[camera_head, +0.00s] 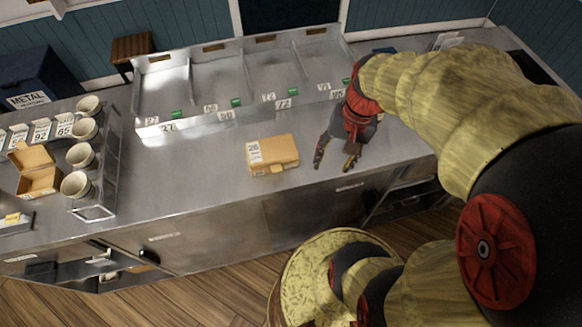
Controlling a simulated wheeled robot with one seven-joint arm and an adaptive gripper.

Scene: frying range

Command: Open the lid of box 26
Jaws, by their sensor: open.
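Box 26 (280,152) is a small orange-tan box lying on the metal counter, with a white label reading 26 on its top left. Its lid is down, and a small tab shows at its front edge. My gripper (334,160) is open and empty, to the right of the box and apart from it, with its fingers pointing down toward the counter.
A metal tray with numbered compartments (205,118) stands behind the box. To the left are an open cardboard box (38,182), a rack with several cups (80,155) and number cards (41,130). The counter (190,200) around the box is clear.

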